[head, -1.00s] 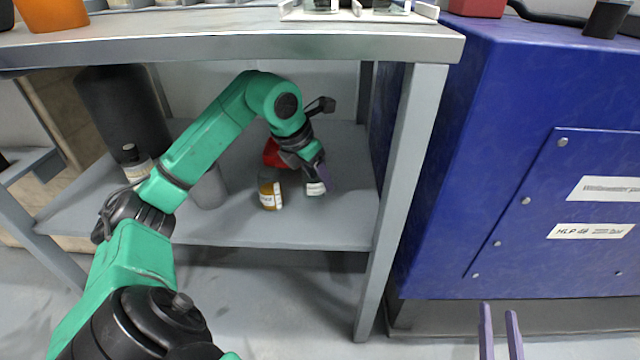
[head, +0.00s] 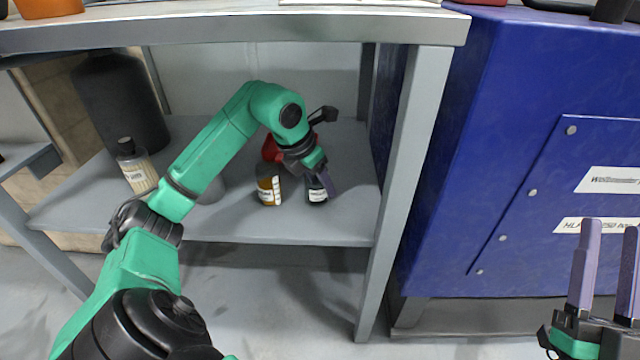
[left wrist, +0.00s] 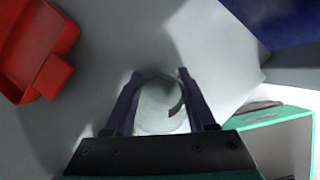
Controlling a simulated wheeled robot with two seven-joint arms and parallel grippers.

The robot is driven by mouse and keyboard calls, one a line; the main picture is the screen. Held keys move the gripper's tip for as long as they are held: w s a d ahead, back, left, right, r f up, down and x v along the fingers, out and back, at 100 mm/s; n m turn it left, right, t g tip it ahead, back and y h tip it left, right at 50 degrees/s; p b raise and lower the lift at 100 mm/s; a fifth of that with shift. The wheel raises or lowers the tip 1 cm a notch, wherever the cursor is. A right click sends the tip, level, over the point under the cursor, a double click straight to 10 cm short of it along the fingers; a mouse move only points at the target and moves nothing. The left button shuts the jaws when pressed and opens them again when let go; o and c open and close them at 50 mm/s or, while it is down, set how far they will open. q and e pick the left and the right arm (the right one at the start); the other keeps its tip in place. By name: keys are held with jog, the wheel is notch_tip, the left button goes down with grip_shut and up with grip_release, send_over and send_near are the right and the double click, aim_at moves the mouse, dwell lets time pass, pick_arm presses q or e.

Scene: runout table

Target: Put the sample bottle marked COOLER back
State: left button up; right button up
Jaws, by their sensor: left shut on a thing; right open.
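A small dark bottle with a white label (head: 317,195) is at the right part of the lower shelf (head: 225,226); its print is too small to read. My left gripper (head: 328,184) reaches in under the table top and is shut on this bottle. In the left wrist view the bottle (left wrist: 160,108) shows as a pale round shape between the two fingers. Whether it touches the shelf is hard to tell. An amber bottle with a white label (head: 268,185) stands just left of it. My right gripper (head: 608,226) is open and empty, in front of the blue machine.
A red thing (head: 270,149) is behind the amber bottle; it shows large in the left wrist view (left wrist: 32,50). A cream bottle with a black cap (head: 134,168) and a big dark container (head: 120,105) stand at the left. The table leg (head: 405,190) and blue machine (head: 500,110) bound the right.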

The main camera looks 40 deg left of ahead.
pick_arm(q)
jog(key=shift+f, duration=0.1)
pick_arm(e)
jog(key=shift+s+d+r, duration=0.15)
jog(key=shift+s+r, duration=0.05)
jog(key=shift+r, duration=0.35)
pick_arm(q)
jog(key=o, duration=1.3)
jog(key=shift+o, duration=0.2)
pick_arm(e)
jog(key=shift+s+r+t+y, duration=0.15)
jog(key=shift+r+t+y, duration=0.2)
jog(key=shift+r, duration=0.3)
pick_arm(q)
jog(key=p+v, duration=0.1)
jog(key=v, duration=0.2)
jog(key=p+v, duration=0.1)
jog(key=v, duration=0.3)
jog(key=shift+s+r, duration=0.15)
jog(key=shift+r, duration=0.2)
pick_arm(e)
notch_tip(320, 180, down, 24)
jog(key=a+m+g+h, duration=0.1)
jog(key=a+g+h, duration=0.1)
jog(key=g, duration=0.5)
jog(key=shift+a+r+m+h, duration=0.2)
jog(key=shift+a+m+h, duration=0.2)
jog(key=shift+h, duration=0.35)
